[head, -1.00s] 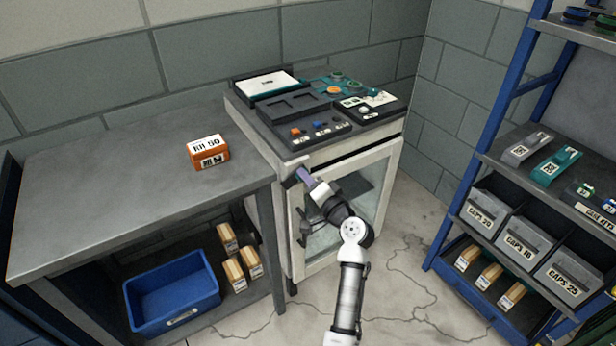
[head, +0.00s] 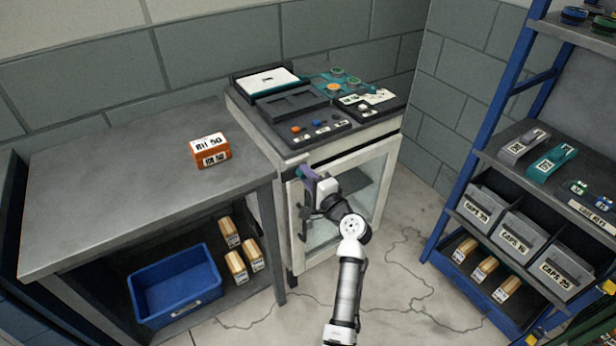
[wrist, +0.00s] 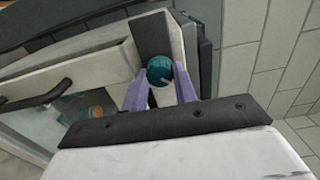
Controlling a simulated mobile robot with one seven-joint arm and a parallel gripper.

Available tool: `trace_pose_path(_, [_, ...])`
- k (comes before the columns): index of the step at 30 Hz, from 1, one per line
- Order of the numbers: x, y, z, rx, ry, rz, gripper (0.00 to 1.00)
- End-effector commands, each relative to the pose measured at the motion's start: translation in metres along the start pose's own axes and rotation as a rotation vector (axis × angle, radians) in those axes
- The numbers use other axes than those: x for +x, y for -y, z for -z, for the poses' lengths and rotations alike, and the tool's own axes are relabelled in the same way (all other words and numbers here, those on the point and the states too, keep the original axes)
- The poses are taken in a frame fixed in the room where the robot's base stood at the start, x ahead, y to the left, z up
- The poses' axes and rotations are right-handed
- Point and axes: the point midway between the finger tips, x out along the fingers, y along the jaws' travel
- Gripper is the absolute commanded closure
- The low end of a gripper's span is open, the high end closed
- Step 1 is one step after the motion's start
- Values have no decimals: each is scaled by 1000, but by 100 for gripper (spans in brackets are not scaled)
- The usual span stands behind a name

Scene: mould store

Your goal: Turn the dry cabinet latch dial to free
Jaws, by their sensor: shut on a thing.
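The dry cabinet (head: 286,235) is a pale cabinet with a glass door, standing right of the workbench. Its latch dial is a round teal knob (wrist: 160,69) with a light mark, on a dark plate (wrist: 152,35) in the wrist view. My gripper (wrist: 157,88) has two purple fingers, one on each side of the dial, and is shut on it. In the head view my gripper (head: 306,174) is at the cabinet's upper left front corner and mostly hides the dial. I cannot read any dial markings. The door handle (wrist: 38,95) is dark and left of the dial.
The cabinet top carries a dark panel (head: 283,112) with small coloured controls. An orange box (head: 212,160) sits on the grey workbench (head: 110,185), with a blue bin (head: 172,283) below. A blue shelf rack (head: 450,205) stands right. Cracked floor between is open.

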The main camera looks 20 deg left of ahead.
Motion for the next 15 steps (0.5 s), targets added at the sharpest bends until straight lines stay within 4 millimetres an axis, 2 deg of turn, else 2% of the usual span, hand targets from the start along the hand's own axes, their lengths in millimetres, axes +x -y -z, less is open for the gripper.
trace_pose_path(8, [0, -1, 0, 3, 0, -1, 95])
trace_pose_path(9, [0, -1, 0, 3, 0, -1, 69])
trace_pose_path(13, [0, -1, 0, 2, -1, -1, 52])
trace_pose_path(15, [0, -1, 0, 2, -1, 0, 50])
